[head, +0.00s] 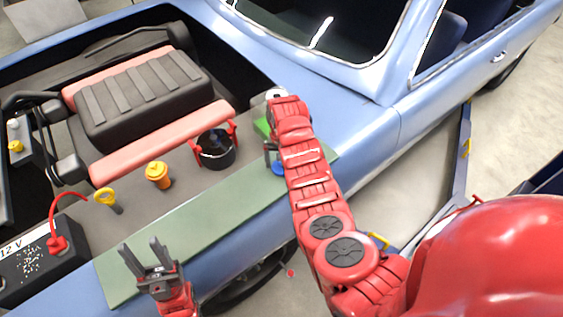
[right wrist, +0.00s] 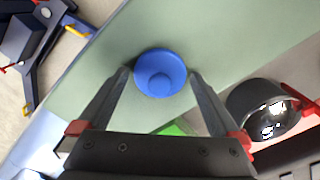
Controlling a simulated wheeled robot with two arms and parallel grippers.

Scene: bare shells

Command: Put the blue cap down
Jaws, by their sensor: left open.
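The blue cap (head: 278,168) is on the green mat (head: 205,215) along the car's fender, partly hidden by my right arm in the head view. In the right wrist view the round cap (right wrist: 160,73) lies between the fingertips of my right gripper (right wrist: 160,76). A narrow gap shows on each side, so the fingers look open around it. In the head view my right gripper (head: 271,153) is mostly hidden by its arm. My left gripper (head: 148,258) is open and empty above the mat's near left end.
A black round pot in a red holder (head: 216,150), an orange cap (head: 158,175), a yellow-handled dipstick (head: 106,198) and a 12 V battery (head: 45,258) stand in the engine bay. A green object (head: 262,127) is beside my right arm. The mat's middle is clear.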

